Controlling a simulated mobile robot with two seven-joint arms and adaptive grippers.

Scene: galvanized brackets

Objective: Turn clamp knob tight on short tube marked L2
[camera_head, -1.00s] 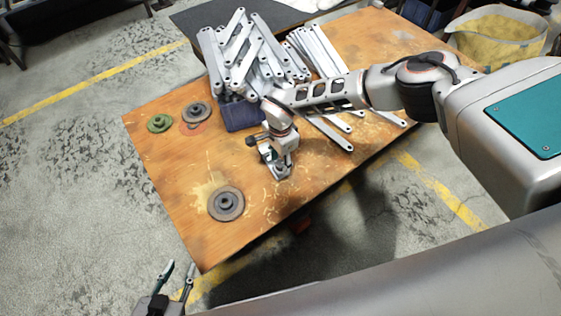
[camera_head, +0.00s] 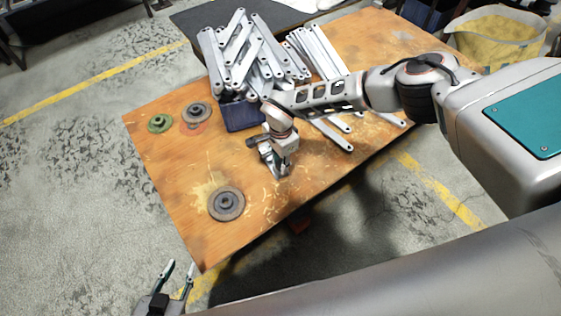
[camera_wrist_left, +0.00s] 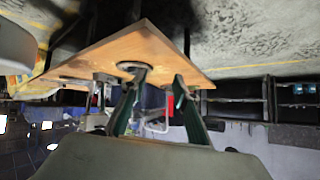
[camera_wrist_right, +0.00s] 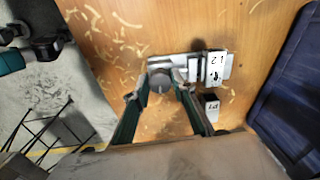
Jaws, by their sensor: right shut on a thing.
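In the right wrist view, a round grey clamp knob (camera_wrist_right: 160,79) sits on a small metal fixture (camera_wrist_right: 181,62) on the wooden table. My right gripper (camera_wrist_right: 161,88) is shut on the knob, one finger on each side. Just right of it, a short block-like part bears a white label reading L2 (camera_wrist_right: 217,67), upside down. A second small white label (camera_wrist_right: 211,107) lies below it, its text unclear. In the head view, my right gripper (camera_head: 279,166) points down and hides most of the fixture. My left gripper (camera_head: 176,280) is open and empty, beyond the table's near-left edge.
The wooden table (camera_head: 165,170) carries a large dark disc (camera_head: 226,203), a smaller dark disc (camera_head: 197,113) and a green disc (camera_head: 159,123). The table's front left is mostly clear.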

